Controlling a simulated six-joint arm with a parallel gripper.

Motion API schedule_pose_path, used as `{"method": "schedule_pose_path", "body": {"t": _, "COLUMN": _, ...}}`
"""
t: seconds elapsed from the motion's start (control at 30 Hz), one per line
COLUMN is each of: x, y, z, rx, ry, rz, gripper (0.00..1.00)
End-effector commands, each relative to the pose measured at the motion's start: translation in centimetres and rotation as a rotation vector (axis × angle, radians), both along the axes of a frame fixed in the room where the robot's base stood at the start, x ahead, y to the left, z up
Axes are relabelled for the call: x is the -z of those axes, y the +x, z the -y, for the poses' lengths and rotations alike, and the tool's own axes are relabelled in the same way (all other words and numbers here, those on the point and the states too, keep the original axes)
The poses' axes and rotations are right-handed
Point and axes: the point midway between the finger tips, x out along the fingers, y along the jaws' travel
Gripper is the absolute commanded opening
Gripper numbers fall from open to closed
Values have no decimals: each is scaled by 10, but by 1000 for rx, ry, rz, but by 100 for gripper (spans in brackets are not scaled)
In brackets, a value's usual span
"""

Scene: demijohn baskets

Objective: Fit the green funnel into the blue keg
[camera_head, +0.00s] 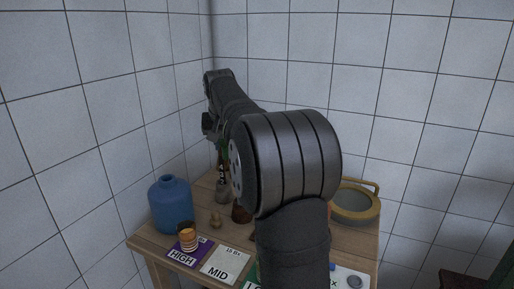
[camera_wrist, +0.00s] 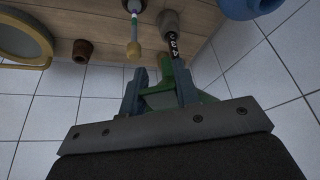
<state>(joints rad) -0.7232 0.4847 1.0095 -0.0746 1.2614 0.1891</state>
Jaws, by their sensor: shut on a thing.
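The blue keg (camera_head: 171,207) stands upright at the left end of the wooden table. In the wrist view only part of it (camera_wrist: 247,8) shows at the top right edge. The green funnel (camera_wrist: 164,87) is between the two fingers of my gripper (camera_wrist: 158,88), which is shut on it. In the head view a little green (camera_head: 219,148) shows beside my wrist, above the table and up and to the right of the keg; my arm hides most of it. The funnel is apart from the keg.
A striped cup (camera_head: 187,239) stands on the purple HIGH card (camera_head: 180,252), near the white MID card (camera_head: 217,268). A brown pot (camera_wrist: 82,50) and yellow-rimmed basin (camera_head: 354,203) stand farther right. Tiled walls close the corner.

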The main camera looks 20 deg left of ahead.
Motion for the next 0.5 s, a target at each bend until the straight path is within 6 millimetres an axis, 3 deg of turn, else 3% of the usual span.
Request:
{"method": "schedule_pose_path", "body": {"t": 0.1, "x": -11, "y": -32, "z": -40, "rx": -70, "ry": 2, "rz": 1, "gripper": 6}}
{"method": "schedule_pose_path", "body": {"t": 0.3, "x": -29, "y": -89, "z": -96, "rx": -173, "ry": 2, "rz": 0, "gripper": 6}}
{"method": "schedule_pose_path", "body": {"t": 0.5, "x": -40, "y": -125, "z": -124, "rx": -231, "ry": 3, "rz": 0, "gripper": 6}}
